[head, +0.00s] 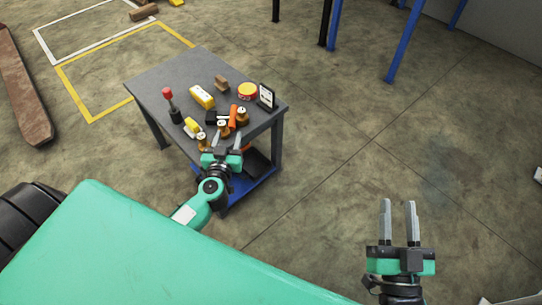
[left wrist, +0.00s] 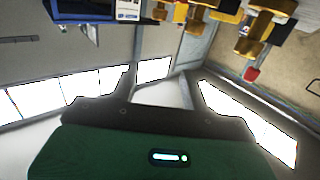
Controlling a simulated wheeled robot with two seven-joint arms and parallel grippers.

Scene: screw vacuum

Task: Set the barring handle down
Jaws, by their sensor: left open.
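A dark upright piece with a red knob (head: 168,93) stands at the left side of the grey table (head: 165,72); it is the likeliest barring handle, but I cannot be sure. A red knob (left wrist: 251,74) also shows in the left wrist view. My left gripper (head: 225,138) is at the table's near edge, close to brass-coloured parts. Its fingers are apart, with nothing seen between them; they also show in the left wrist view (left wrist: 162,88). My right gripper (head: 399,207) is open and empty over the floor, away from the table.
Blue posts (head: 398,45) stand behind.

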